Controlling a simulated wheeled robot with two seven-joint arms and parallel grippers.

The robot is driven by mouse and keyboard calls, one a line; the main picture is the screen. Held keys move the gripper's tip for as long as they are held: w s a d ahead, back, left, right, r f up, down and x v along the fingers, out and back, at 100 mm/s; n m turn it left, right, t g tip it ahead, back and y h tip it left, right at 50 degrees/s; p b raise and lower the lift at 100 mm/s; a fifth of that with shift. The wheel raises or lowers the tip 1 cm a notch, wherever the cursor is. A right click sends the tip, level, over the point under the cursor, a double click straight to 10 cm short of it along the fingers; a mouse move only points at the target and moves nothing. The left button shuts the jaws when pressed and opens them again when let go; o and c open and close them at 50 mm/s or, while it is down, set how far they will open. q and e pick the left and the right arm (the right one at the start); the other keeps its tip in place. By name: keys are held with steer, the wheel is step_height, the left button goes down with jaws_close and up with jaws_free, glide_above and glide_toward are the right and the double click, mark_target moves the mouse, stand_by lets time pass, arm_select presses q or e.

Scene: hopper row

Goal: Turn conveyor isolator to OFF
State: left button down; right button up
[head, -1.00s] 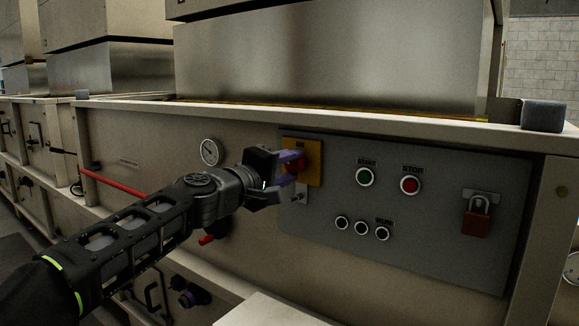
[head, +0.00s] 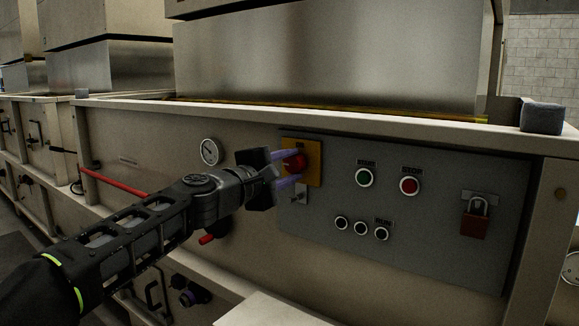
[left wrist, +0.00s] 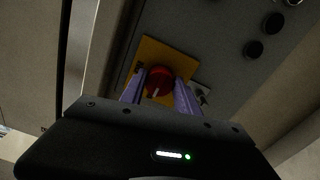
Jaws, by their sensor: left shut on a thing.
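The conveyor isolator is a red rotary knob (head: 294,163) on a yellow plate (head: 315,165) at the left end of the grey control panel. My left gripper (head: 287,168) reaches it from the left, with one purple finger above and one below the knob. In the left wrist view the red knob (left wrist: 160,80) sits between the two purple fingers (left wrist: 158,92), and a pale mark shows on it. The gripper is shut on the knob. The plate's lettering is too small and partly covered to read surely. My right gripper is not in view.
The panel also carries a green START button (head: 364,177), a red STOP button (head: 410,186), several dark round fittings (head: 361,228) and a red padlock (head: 475,221). A small metal latch (head: 300,194) sits just below the plate. A gauge (head: 210,151) and a red bar (head: 115,182) are left.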

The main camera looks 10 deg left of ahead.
arm_select(q)
steer(key=c, duration=0.9)
jaws_free()
steer(key=b+v, duration=0.1)
steer(key=v, duration=0.6)
steer(key=shift+s, duration=0.35)
steer(key=shift+a, duration=0.1)
